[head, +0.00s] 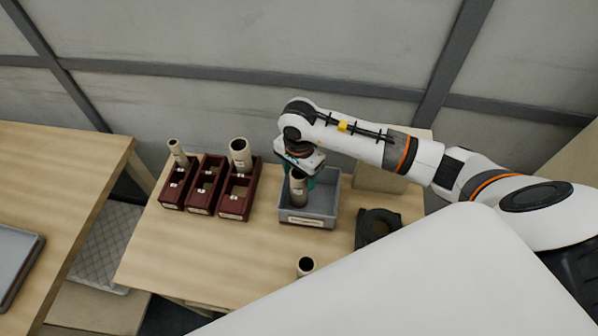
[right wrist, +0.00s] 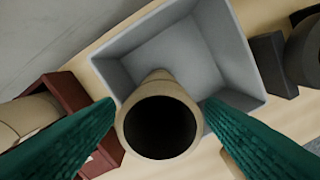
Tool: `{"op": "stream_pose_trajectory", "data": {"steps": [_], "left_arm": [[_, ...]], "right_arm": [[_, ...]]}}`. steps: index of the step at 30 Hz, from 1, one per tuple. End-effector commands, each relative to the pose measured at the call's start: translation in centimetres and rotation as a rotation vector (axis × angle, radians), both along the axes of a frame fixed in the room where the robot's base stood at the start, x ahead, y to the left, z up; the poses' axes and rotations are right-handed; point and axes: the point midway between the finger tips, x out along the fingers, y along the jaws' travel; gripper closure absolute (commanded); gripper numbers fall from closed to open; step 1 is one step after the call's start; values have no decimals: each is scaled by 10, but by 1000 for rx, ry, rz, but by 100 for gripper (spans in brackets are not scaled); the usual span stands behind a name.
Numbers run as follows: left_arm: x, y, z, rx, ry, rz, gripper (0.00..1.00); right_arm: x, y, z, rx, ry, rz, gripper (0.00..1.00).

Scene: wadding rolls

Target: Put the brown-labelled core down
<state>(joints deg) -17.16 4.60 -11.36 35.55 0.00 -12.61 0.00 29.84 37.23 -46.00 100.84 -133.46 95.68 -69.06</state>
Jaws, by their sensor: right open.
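A beige hollow core (head: 298,190) stands in the grey bin (head: 306,220) on the table; any brown label on it is too small to make out. My right gripper (head: 299,174) is directly above the bin, over the core's upper end. In the right wrist view the open green fingers of the right gripper (right wrist: 161,104) lie on either side of the core (right wrist: 160,82), with its open end towards the camera. The grey bin (right wrist: 235,50) is beneath it. My left gripper is not in view.
Three dark red holders (head: 238,205) stand left of the bin, with beige cores in the outer two. Another core (head: 306,266) stands in front of the bin. A black ring-shaped part (head: 363,232) lies to its right. The table's front left is clear.

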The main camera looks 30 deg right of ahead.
Motion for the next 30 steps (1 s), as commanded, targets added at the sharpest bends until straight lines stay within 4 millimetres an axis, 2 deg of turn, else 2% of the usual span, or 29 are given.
{"op": "stream_pose_trajectory", "data": {"steps": [5,7,15,21,25,30], "left_arm": [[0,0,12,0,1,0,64],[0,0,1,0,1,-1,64],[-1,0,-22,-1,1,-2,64],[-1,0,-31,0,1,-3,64],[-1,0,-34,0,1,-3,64],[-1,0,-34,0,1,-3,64]], "right_arm": [[0,1,11,2,1,-1,36],[2,0,16,2,-7,1,36],[2,0,76,1,-9,2,36],[1,0,110,-1,-4,0,36],[0,0,122,0,-1,0,36],[0,0,127,0,-1,0,36]]}}
